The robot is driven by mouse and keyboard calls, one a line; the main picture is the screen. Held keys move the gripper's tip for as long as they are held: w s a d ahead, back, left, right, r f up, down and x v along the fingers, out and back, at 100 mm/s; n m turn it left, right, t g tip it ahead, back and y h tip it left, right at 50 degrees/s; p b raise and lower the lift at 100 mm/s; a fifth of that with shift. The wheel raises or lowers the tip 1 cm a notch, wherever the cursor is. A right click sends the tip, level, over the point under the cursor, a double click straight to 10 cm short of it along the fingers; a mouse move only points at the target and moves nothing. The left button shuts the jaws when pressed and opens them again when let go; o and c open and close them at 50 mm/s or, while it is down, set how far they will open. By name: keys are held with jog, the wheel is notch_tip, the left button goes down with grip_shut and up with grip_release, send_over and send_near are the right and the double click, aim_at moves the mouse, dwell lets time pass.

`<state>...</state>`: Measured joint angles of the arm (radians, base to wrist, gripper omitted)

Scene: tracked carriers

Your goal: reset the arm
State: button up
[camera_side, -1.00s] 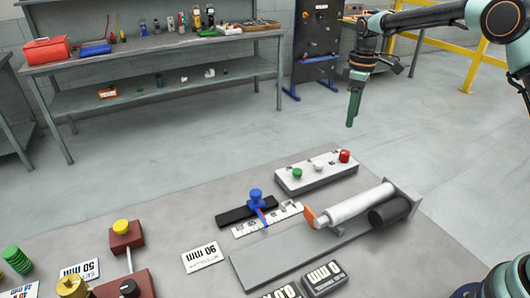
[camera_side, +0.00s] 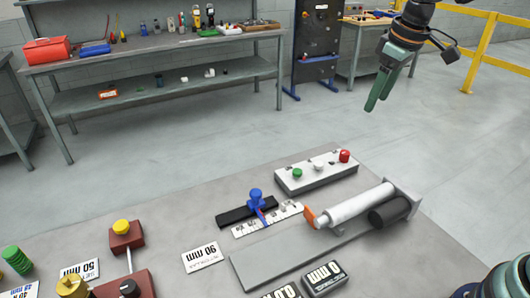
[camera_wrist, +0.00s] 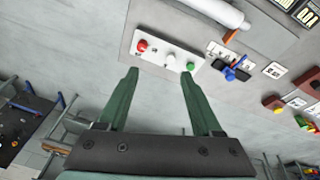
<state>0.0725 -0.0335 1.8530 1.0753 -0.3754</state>
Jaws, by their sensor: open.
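My gripper (camera_side: 378,100) hangs in the air at the upper right of the side view, above the floor beyond the table's far edge. In the wrist view its two green fingers (camera_wrist: 158,98) stand apart with nothing between them. The table (camera_side: 160,225) lies below it. On the table, a white box with a green, a white and a red knob (camera_side: 318,177) is the closest thing to my gripper, and it also shows in the wrist view (camera_wrist: 165,52) ahead of the fingers. The gripper touches nothing.
A white cylinder (camera_side: 358,205) lies on a grey plate at the table's right. A blue-knobbed slider (camera_side: 256,200), a 90 mm card (camera_side: 202,257) and red blocks (camera_side: 127,237) stand nearby. A workbench (camera_side: 160,50) and yellow rail (camera_side: 480,55) are behind. The floor around my gripper is clear.

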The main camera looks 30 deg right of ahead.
jog(key=s+a+f+m+t, duration=0.1)
jog(key=s+a+m+t, duration=0.1)
jog(key=s, duration=1)
jog(key=shift+a+f+m+t, duration=0.2)
jog(key=shift+a+m+t, duration=0.25)
jog(key=shift+m, duration=0.25)
